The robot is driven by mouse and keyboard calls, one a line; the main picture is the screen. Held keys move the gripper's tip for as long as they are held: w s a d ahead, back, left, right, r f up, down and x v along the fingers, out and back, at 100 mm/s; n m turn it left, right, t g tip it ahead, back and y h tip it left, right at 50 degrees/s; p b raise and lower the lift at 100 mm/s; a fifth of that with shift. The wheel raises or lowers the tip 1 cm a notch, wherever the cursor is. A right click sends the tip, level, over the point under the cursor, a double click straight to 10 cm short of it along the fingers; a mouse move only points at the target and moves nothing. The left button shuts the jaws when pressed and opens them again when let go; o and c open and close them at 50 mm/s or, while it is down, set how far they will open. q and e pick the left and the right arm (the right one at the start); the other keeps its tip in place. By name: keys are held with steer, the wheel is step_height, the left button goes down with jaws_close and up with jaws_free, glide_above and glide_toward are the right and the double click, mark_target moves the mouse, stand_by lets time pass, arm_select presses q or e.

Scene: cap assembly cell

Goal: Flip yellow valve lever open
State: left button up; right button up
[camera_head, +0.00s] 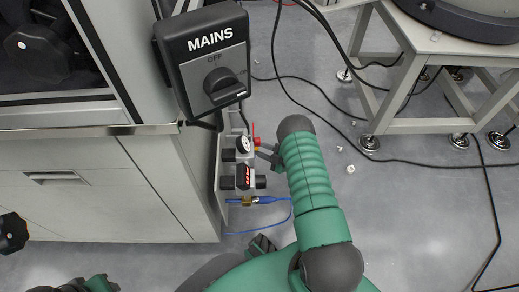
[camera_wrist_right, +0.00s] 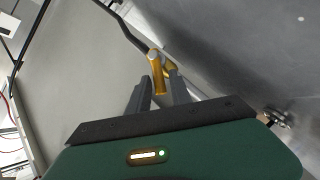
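The yellow lever (camera_wrist_right: 157,73) shows in the right wrist view, upright in the picture, between the fingertips of my right gripper (camera_wrist_right: 159,76). The two dark fingers are apart with the lever between them. Whether both press on it is not clear. In the head view my right gripper (camera_head: 266,153) reaches left to the valve unit (camera_head: 243,165), near a red part and a small yellow spot beside the round white gauge (camera_head: 243,144). My fingers and arm partly hide the lever there.
A dark MAINS switch box (camera_head: 205,60) juts out above the valve unit. The grey cabinet (camera_head: 105,190) is at left. Blue tubing (camera_head: 270,199) runs below the unit. A metal table frame (camera_head: 410,128) stands at right, with black cables on the floor.

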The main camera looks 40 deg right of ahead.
jaws_close()
steer(key=shift+s+a+f, duration=0.1)
steer(key=shift+f, duration=0.1)
steer(key=shift+s+a+f+n+t+y, duration=0.15)
steer(key=shift+f+n+t, duration=0.35)
steer(key=shift+n+t, duration=0.3)
steer(key=shift+s+a+f+n+t+y, duration=0.1)
steer(key=shift+f+n+t, duration=0.45)
steer(key=shift+n, duration=0.4)
steer(key=shift+s+a+f+n+t+y, duration=0.15)
steer(key=shift+f+n+t, duration=0.25)
steer(key=shift+n+t, duration=0.4)
steer(key=shift+w+d, duration=0.1)
steer(key=shift+o, duration=0.6)
jaws_free()
steer(key=shift+f, duration=0.1)
steer(key=shift+o, duration=1)
steer(key=shift+d, duration=0.1)
